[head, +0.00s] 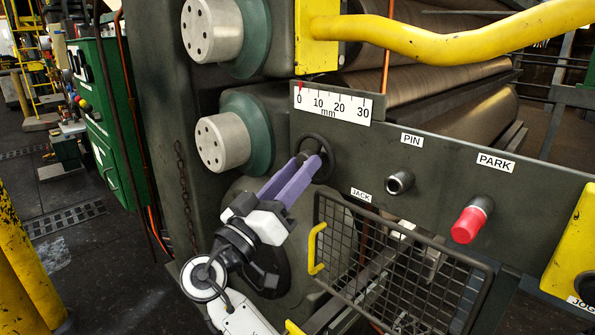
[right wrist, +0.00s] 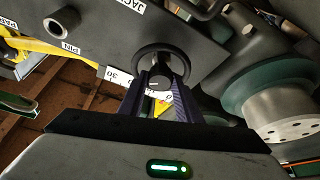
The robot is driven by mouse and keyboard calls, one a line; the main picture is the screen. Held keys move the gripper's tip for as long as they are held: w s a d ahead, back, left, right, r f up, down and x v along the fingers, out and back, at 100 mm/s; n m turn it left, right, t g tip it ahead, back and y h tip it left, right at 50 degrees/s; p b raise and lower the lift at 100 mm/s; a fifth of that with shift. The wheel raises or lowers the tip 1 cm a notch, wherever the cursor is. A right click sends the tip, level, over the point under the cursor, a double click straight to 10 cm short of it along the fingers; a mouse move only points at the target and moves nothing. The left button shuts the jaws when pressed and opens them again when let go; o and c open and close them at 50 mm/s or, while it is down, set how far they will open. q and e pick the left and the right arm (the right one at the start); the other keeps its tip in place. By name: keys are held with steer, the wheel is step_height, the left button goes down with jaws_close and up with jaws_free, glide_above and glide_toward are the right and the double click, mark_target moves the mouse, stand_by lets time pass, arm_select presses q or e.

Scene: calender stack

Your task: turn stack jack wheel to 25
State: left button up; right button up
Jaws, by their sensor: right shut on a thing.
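The jack wheel (head: 329,148) is a small black handwheel on the dark machine panel, left of the JACK label (head: 361,195). My right gripper (head: 306,166) reaches it from below left, its purple fingers shut on the wheel's hub. In the right wrist view the fingers (right wrist: 163,82) stand on both sides of the hub, with the black rim (right wrist: 163,48) beyond. The white scale (head: 333,104) above reads 0 to 30 mm, and its red pointer (head: 301,85) is at about 0. Part of the hub is hidden by the fingers. My left gripper is not in view.
A wire mesh guard (head: 395,262) with a yellow handle (head: 316,248) hangs just below right of the wheel. A PIN socket (head: 400,182) and a red PARK knob (head: 469,224) are to the right. A yellow rail (head: 450,30) crosses above. Round roller ends (head: 220,143) stand left.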

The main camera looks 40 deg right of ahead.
steer(key=shift+n, duration=0.4)
steer(key=o, duration=1)
steer(key=shift+o, duration=0.2)
steer(key=b+v, duration=0.2)
steer(key=v, duration=0.8)
steer(key=shift+a, duration=0.2)
steer(key=shift+s, duration=0.15)
